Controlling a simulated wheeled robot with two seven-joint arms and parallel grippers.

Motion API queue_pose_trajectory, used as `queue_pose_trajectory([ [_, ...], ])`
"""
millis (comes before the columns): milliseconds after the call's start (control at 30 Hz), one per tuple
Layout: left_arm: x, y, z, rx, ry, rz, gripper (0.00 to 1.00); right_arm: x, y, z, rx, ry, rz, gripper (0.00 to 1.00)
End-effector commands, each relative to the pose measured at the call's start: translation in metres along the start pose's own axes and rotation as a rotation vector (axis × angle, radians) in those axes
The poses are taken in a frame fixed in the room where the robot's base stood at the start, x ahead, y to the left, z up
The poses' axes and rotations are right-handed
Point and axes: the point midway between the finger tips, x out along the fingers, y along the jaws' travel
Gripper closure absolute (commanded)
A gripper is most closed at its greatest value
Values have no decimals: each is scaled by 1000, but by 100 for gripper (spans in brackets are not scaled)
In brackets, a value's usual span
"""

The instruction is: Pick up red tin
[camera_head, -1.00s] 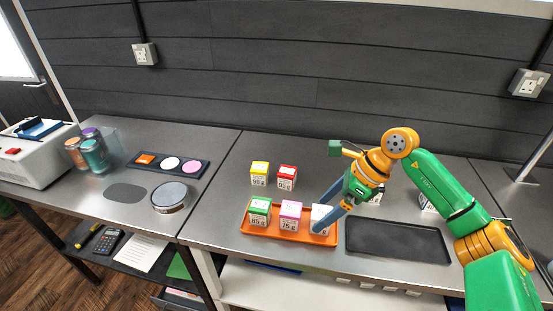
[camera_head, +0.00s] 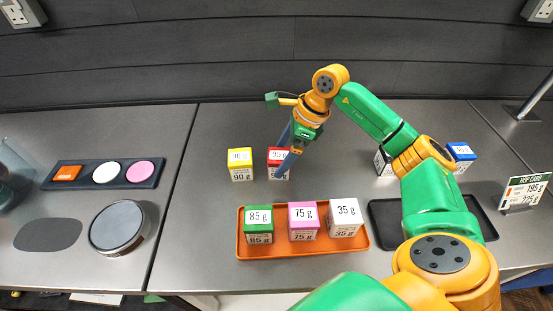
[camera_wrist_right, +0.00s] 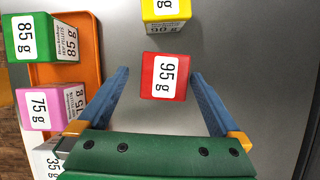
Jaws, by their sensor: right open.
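The red tin (camera_head: 273,157) stands on the grey bench, just right of the yellow tin, partly hidden behind my right gripper's fingers in the head view. In the right wrist view the red tin (camera_wrist_right: 165,76), labelled 95 g, lies ahead between the blue fingers, with a gap on each side. My right gripper (camera_head: 281,166) is open and empty at the red tin; its fingers also show in the right wrist view (camera_wrist_right: 160,85). My left gripper is in no view.
A yellow tin (camera_head: 240,164) stands close to the red one. An orange tray (camera_head: 275,250) in front holds green (camera_head: 258,224), pink (camera_head: 303,221) and white (camera_head: 345,217) tins. A black tray (camera_head: 384,217) lies to the right, with a blue tin (camera_head: 460,154) behind it.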

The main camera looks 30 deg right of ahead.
Motion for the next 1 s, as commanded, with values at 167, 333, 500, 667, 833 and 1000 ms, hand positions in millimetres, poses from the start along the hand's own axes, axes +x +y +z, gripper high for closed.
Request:
queue_pose_trajectory([
  [167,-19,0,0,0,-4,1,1,31,-2,2,2,1,4,0],
  [333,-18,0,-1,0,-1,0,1,43,-3,1,0,1,-1,0],
  [500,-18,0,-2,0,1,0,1,43,-3,1,0,1,-1,14],
  [667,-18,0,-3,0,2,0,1,43,-3,1,0,0,-1,57],
  [833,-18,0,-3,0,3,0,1,42,-3,1,0,0,-1,92],
  [1000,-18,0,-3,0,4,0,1,42,-3,1,0,0,-1,92],
])
